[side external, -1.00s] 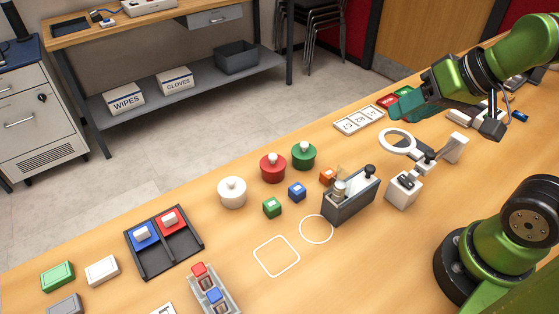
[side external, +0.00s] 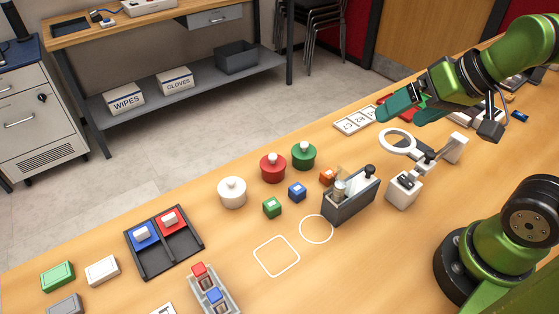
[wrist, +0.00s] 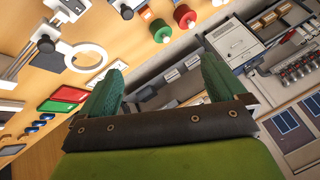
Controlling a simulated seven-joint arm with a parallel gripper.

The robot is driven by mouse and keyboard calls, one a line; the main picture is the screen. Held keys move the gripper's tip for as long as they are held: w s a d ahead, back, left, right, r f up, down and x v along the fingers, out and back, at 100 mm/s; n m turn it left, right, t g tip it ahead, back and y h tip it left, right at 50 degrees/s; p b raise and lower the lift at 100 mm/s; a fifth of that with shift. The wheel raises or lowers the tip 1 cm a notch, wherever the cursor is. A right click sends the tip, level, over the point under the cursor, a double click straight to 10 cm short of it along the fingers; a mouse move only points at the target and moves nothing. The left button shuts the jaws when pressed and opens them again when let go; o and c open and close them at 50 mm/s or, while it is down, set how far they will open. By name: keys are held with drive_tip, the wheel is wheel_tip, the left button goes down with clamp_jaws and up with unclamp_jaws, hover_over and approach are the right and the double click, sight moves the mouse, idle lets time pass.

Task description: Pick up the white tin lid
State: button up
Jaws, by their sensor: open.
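The white tin lid (side external: 232,188) is round with a small knob on top. It sits on the bench at the left end of a row of three round knobbed pieces, and I cannot tell lid from tin below it. The red one (side external: 273,168) and the green one (side external: 304,156) stand to its right. My gripper (side external: 400,103) is far to the right of the white lid, raised above the bench near the magnifier. Its teal fingers are apart and empty, and they also show in the wrist view (wrist: 160,82).
A magnifier on a stand (side external: 398,142) and a grey device (side external: 350,196) stand between my gripper and the lid's side of the bench. Small green (side external: 272,207), blue (side external: 297,192) and orange (side external: 327,177) cubes lie near the lids. A dark tray (side external: 165,243) is left of the white lid.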

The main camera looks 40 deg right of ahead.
drive_tip(key=w+a+f+n+g, duration=0.1)
drive_tip(key=w+a+n+g, duration=0.3)
drive_tip(key=w+a, duration=0.75)
drive_tip(key=n+g+h, duration=0.2)
drive_tip(key=n+g, duration=0.1)
drive_tip(key=n, duration=0.1)
hover_over(232, 180)
drive_tip(key=f, duration=1.2)
drive_tip(key=shift+s+a+f, duration=0.2)
drive_tip(key=shift+a+f, duration=0.15)
drive_tip(key=shift+w+d+f, duration=0.1)
drive_tip(key=shift+d+f, duration=0.05)
drive_tip(key=shift+f, duration=1.5)
drive_tip(key=shift+w+d+f, duration=0.1)
drive_tip(key=shift+d+f, duration=0.05)
drive_tip(key=shift+f, duration=1.45)
drive_tip(key=c, duration=1.1)
